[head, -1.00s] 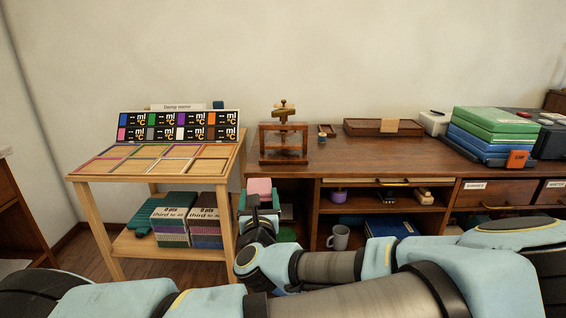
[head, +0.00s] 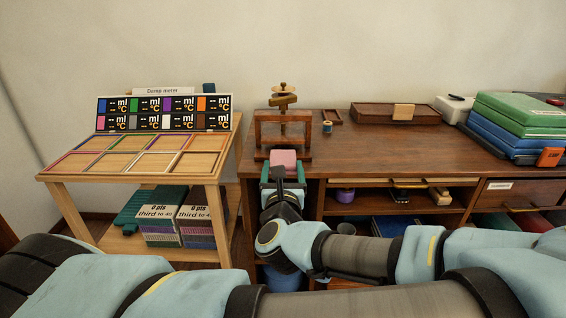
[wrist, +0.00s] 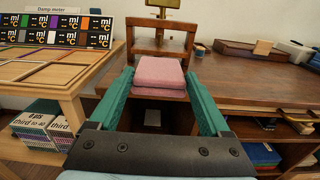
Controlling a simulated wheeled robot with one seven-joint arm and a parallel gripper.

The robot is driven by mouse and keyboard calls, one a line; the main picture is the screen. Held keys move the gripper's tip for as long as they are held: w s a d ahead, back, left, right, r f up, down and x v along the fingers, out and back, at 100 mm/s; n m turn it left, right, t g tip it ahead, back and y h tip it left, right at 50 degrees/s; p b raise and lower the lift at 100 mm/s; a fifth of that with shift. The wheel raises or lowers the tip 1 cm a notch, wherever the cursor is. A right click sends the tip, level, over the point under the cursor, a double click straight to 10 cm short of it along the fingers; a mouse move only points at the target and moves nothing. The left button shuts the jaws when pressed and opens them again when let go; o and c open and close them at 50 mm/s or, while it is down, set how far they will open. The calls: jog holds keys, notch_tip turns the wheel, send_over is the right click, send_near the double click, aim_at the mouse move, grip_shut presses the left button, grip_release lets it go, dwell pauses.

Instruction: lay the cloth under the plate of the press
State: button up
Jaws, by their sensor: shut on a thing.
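The pink folded cloth (head: 283,158) is held in my gripper (head: 283,172). In the wrist view the cloth (wrist: 159,74) lies flat between the two green fingers of my gripper (wrist: 160,92), which are shut on its sides. The wooden press (head: 283,130) stands on the desk just beyond the cloth, with a screw and brass-coloured handle on top. In the wrist view the press frame (wrist: 160,48) rises directly behind the cloth. The cloth is in front of the press, near the desk's front edge.
The desk (head: 400,150) has a thread spool (head: 327,127), a wooden tray (head: 385,114) and stacked green and blue cases (head: 510,125) to the right. A light wooden stand with the damp meter (head: 163,115) is at left. Open shelves lie below the desk top.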

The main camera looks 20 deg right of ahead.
jog(key=shift+r+p, duration=0.1)
jog(key=shift+p, duration=0.35)
jog(key=shift+w+d+f+b, duration=0.15)
jog(key=shift+w+d+f, duration=0.55)
jog(key=shift+w, duration=1.05)
jog(key=shift+w+d+f+b, duration=0.1)
jog(key=shift+w+d+f, duration=0.25)
jog(key=shift+w+d, duration=0.95)
jog(key=shift+w+d+f+b, duration=0.15)
jog(key=shift+w+d+f, duration=0.35)
jog(key=shift+w, duration=1.85)
jog(key=shift+f, duration=0.2)
jog(key=o, duration=1.2)
jog(key=shift+c, duration=0.2)
